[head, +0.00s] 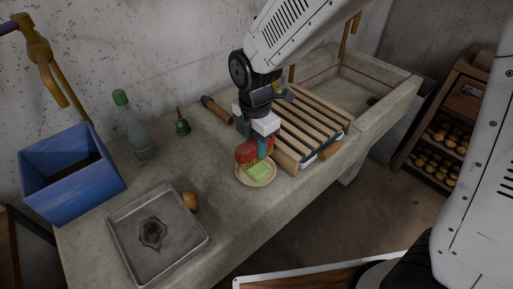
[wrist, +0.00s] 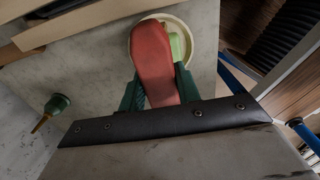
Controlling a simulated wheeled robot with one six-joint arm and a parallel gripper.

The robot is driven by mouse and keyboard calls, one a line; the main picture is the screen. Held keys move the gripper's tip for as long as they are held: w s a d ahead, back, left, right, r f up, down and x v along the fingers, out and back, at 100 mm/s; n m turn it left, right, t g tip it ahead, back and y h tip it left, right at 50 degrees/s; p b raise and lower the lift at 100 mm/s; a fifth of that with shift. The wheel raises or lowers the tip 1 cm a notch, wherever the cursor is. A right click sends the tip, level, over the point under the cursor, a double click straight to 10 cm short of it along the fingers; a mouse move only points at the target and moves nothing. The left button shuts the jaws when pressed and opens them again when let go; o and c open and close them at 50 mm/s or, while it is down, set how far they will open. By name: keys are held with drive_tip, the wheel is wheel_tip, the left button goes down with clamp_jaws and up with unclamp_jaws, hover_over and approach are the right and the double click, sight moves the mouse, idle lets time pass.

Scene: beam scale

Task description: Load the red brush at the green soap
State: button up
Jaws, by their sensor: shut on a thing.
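The red brush (head: 246,151) is in my gripper (head: 259,148), at the dish with the soap. In the wrist view the red brush (wrist: 153,60) points away between the two green fingers of my gripper (wrist: 158,92), which is shut on it. The green soap (head: 258,171) lies in a round cream dish (head: 261,182) on the counter. In the wrist view the green soap (wrist: 175,45) shows beside the brush, partly hidden by it. The brush's far end lies over the dish; I cannot tell whether its bristles touch the soap.
A slatted wooden rack (head: 300,122) is just right of the dish. A metal tray (head: 158,235) and a small brown object (head: 191,202) are on the left. A green-capped bottle (head: 131,125), a green hand bell (head: 182,124) and a blue bin (head: 72,180) stand behind.

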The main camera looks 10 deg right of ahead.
drive_tip(key=shift+r, duration=1.85)
drive_tip(key=shift+d, duration=0.1)
